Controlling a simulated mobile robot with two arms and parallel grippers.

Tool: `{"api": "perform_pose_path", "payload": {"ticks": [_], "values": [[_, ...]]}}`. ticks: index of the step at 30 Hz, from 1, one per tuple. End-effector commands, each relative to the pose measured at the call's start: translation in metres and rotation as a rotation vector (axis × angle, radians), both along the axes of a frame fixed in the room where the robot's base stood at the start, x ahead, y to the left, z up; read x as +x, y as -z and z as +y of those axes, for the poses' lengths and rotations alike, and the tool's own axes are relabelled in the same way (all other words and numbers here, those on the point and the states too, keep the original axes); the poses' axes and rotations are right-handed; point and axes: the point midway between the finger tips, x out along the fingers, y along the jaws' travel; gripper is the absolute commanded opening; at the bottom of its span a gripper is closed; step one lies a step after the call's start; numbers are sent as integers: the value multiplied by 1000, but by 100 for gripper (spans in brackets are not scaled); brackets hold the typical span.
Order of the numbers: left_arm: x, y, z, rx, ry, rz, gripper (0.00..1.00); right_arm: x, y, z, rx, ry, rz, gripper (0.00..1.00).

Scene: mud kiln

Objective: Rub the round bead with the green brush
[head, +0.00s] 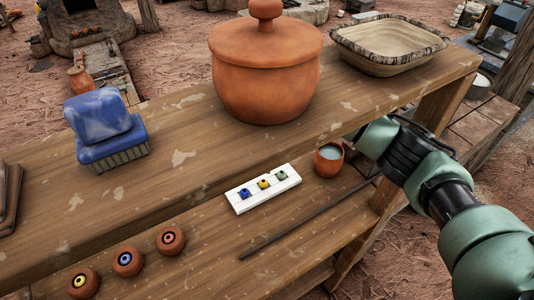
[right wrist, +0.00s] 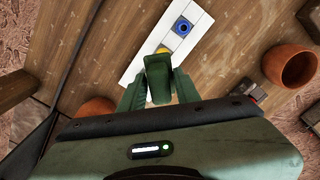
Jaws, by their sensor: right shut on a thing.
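My right gripper (right wrist: 157,92) shows in the right wrist view, shut on a green block-like piece (right wrist: 157,78); I cannot tell whether it is the green brush. In the head view the arm hides this gripper. A white tray (head: 240,207) holds three small coloured beads: blue (head: 245,193), yellow (head: 264,184) and green (head: 282,175). In the wrist view the gripper is over the tray (right wrist: 140,72) and hides the green one. Three round terracotta pieces with coloured ringed holes (head: 170,241) stand at the lower left. My left gripper is out of view.
A large lidded clay pot (head: 266,85) and a rimmed basin (head: 385,62) stand behind. A small clay cup (head: 328,160) with pale liquid is right of the tray. A dark thin rod (head: 305,221) lies in front. A blue block with a ribbed base (head: 108,140) is at left.

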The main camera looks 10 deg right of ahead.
Motion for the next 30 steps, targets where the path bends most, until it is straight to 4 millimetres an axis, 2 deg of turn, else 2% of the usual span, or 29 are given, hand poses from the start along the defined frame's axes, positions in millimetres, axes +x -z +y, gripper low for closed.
{"api": "perform_pose_path", "payload": {"ticks": [3, 7, 30], "values": [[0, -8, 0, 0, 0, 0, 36, -2, -14, 2, 0, 2, -1, 0], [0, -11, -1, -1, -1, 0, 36, -3, -21, 4, 0, 4, -1, 0], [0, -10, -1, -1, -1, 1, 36, -4, -22, 4, 1, 5, 0, 0]]}}
